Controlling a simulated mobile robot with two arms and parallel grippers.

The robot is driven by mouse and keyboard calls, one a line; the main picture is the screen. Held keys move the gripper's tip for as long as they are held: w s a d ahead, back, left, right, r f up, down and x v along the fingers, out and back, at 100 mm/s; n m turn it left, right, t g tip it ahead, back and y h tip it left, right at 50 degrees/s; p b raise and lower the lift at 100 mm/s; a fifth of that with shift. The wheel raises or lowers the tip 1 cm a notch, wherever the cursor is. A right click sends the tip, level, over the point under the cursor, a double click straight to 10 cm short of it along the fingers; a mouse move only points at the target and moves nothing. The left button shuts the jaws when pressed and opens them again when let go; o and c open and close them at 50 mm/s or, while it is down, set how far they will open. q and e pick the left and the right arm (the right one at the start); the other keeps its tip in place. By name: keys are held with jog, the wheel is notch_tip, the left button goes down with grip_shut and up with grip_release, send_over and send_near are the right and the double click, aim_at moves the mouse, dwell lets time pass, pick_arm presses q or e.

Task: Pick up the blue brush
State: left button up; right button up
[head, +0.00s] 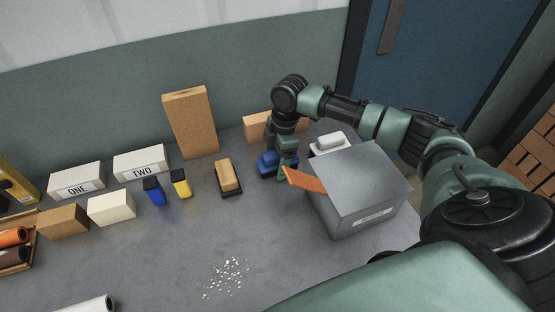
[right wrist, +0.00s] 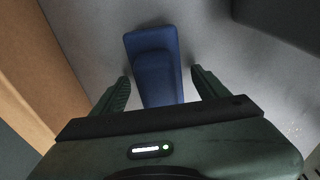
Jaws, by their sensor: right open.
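The blue brush (head: 267,162) stands on the grey table, left of the grey box, partly hidden by my right gripper. In the right wrist view the blue brush (right wrist: 154,62) lies lengthwise between the two green fingers, its far end reaching beyond them. My right gripper (head: 281,168) points down over the brush from above. In the right wrist view the right gripper (right wrist: 162,88) is open, with a finger on each side of the brush and a gap on both sides. My left gripper is not in view.
A grey box (head: 345,215) with an orange flap (head: 305,180) stands close right of the brush. A tan-topped brush (head: 228,176) stands left. A cardboard block (head: 257,127) is behind, and a white-topped item (head: 330,142) is behind the box. White crumbs (head: 228,272) lie on the open front table.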

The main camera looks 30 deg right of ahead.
jog(key=shift+f, duration=0.25)
jog(key=c, duration=1.6)
jog(key=shift+r, duration=0.15)
notch_tip(320, 180, up, 20)
jog(key=b, duration=0.1)
